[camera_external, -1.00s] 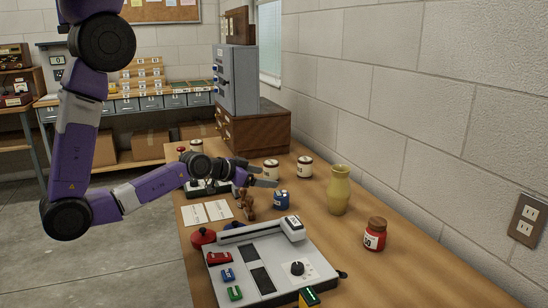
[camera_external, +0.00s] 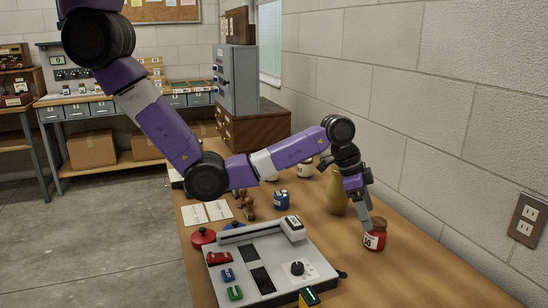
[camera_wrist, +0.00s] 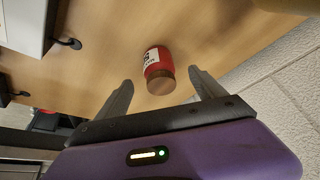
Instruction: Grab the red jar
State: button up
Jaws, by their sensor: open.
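The red jar (camera_external: 375,236) stands upright on the wooden table at the right, with a white label and a brown lid. My gripper (camera_external: 367,206) is just above and beside it, pointing down, and partly covers its lid in the external view. In the wrist view the red jar (camera_wrist: 158,70) lies ahead of the gap between the two fingers of my gripper (camera_wrist: 158,82). The fingers are spread apart with nothing between them. I cannot tell whether a finger touches the jar.
A yellow-green vase (camera_external: 336,192) stands close behind my gripper. A grey-white device (camera_external: 262,262) with a dial sits left of the jar. The block wall (camera_external: 440,120) runs along the right. The table right of the jar is clear.

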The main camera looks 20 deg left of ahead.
aim_at(376, 235)
jog(key=shift+s+d+f, duration=0.15)
jog(key=shift+d+f, duration=0.1)
jog(key=shift+f, duration=0.25)
jog(key=shift+s+d+f, duration=0.1)
jog(key=shift+d+f, duration=0.15)
jog(key=shift+f, duration=0.25)
jog(key=shift+w+x, duration=0.2)
jog(key=shift+x, duration=2.75)
jog(key=c, duration=1.6)
jog(key=shift+o, duration=0.2)
jog(key=shift+d+r, duration=0.1)
jog(key=shift+r, duration=0.05)
